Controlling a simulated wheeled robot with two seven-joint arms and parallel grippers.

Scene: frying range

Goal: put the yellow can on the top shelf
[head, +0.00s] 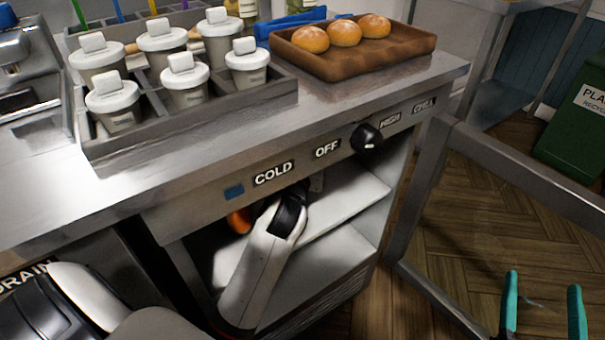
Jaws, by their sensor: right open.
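No yellow can shows in the head view. The open cabinet under the counter has a pale upper shelf (345,212), with a lower space beneath it. My left arm reaches up into this cabinet, its black wrist just below the COLD label. My left gripper's jaws are hidden, or too little shows to judge them. A small orange piece (240,220) shows beside the wrist under the panel; I cannot tell what it is. My right gripper (543,283), with two teal fingers, is open and empty at the bottom right, in front of the wood floor.
On the counter stand a grey rack (190,122) of several lidded white cups and a brown tray (425,47) with three buns. A black knob (366,138) sticks out of the front panel. A metal frame (470,145) stands right of the cabinet, near a green bin (578,135).

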